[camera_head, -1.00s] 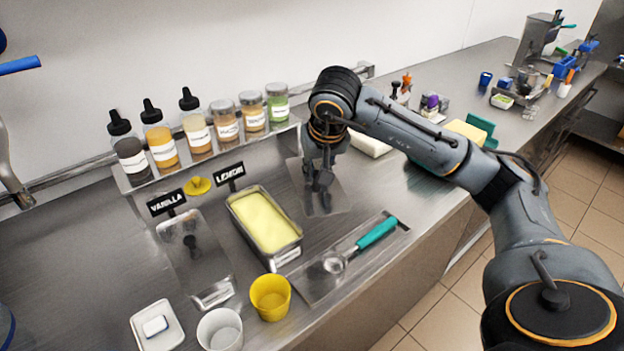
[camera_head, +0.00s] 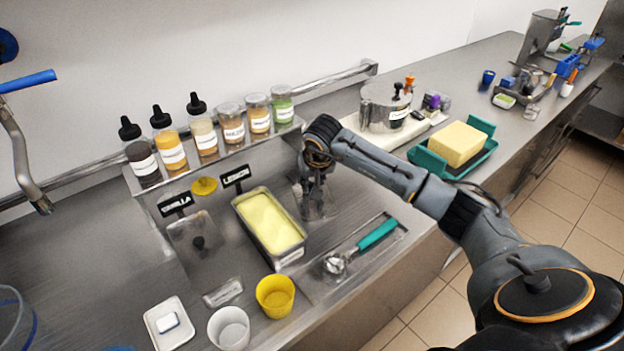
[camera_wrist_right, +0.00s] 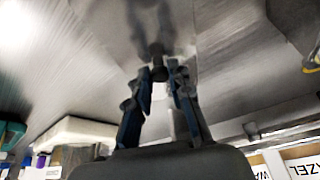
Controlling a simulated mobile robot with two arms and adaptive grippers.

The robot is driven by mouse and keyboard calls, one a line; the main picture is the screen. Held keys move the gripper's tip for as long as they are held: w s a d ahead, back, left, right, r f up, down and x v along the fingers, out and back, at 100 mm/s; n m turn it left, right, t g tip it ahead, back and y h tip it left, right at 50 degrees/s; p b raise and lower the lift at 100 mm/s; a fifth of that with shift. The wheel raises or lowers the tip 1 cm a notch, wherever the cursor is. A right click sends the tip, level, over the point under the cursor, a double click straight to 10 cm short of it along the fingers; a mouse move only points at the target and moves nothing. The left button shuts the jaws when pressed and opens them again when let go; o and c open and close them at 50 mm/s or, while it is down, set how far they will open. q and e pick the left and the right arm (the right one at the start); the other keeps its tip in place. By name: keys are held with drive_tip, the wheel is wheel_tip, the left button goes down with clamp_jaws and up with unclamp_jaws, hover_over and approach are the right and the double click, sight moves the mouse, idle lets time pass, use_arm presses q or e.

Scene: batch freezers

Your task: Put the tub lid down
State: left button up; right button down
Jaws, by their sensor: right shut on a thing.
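My right gripper (camera_head: 316,203) is beside the lemon tub, on its right. It is shut on the black knob (camera_wrist_right: 159,71) of the tub lid (camera_head: 327,208), a flat shiny metal plate low over the counter. Whether the lid touches the counter I cannot tell. The lemon tub (camera_head: 290,258) is uncovered, with pale yellow ice cream (camera_head: 268,221) in it. A second metal lid with a black knob (camera_head: 199,243) covers the vanilla place to the left. In the right wrist view the held lid (camera_wrist_right: 100,75) shows beyond the fingers. My left gripper is not in view.
A scoop with a teal handle (camera_head: 377,234) lies on a tray in front of the gripper. A yellow cup (camera_head: 275,297) and a white cup (camera_head: 229,329) stand at the front edge. Bottles and jars (camera_head: 232,125) line the shelf behind. A butter block (camera_head: 457,144) is right.

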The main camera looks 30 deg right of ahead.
drive_tip(key=shift+f, duration=0.2)
drive_tip(key=c, duration=1.2)
unclamp_jaws()
drive_tip(key=shift+r, duration=0.45)
drive_tip(key=b+v, duration=0.2)
drive_tip(key=v, duration=0.9)
drive_tip(key=shift+s+r, duration=0.25)
